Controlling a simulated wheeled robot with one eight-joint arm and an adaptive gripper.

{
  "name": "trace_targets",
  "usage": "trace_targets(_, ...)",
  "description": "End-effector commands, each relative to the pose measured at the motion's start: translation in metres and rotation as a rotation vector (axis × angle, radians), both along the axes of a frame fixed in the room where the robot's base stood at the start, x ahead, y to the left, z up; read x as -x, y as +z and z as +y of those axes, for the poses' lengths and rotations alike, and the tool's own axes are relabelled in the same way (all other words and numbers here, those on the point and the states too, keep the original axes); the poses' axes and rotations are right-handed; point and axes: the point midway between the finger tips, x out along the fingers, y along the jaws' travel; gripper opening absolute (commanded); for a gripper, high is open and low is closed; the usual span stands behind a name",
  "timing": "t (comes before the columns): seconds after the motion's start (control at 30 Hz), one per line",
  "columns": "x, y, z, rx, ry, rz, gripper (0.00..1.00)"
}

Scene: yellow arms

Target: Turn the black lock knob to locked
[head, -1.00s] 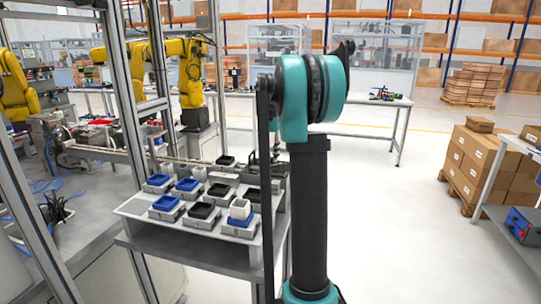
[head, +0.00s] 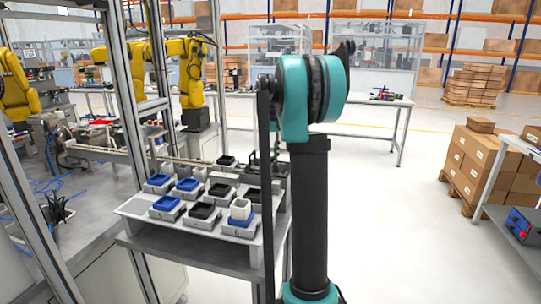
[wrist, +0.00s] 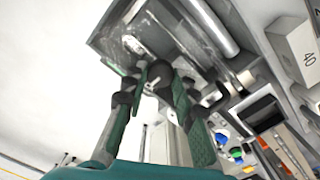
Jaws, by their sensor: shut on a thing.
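In the wrist view, the black lock knob (wrist: 159,71) is a small dark round piece on the grey metal fixture (wrist: 112,38). My gripper (wrist: 161,80) has its two green-backed fingers on either side of the knob, closed on it. A pale piece shows just below the knob, between the fingers. I cannot read from the picture which way the knob is turned. In the head view, my arm hides most of the gripper, and the knob cannot be made out.
In the head view, a bench (head: 190,248) holds several grey trays with blue, black and white square parts. A metal frame post (head: 125,100) stands at left, with yellow arms (head: 190,70) behind. Stacked cartons (head: 484,160) stand right. The floor between is clear.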

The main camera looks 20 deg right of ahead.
Motion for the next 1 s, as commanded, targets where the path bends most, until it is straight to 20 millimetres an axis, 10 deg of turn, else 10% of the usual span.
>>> trace_targets(0.67,0.0,0.0001,0.0001,0.0,0.06,0.0,0.0)
trace_targets(0.7,0.0,0.0001,0.0001,0.0,0.06,0.0,0.3)
trace_targets(1.0,0.0,0.0,0.0001,0.0,0.059,0.0,0.48)
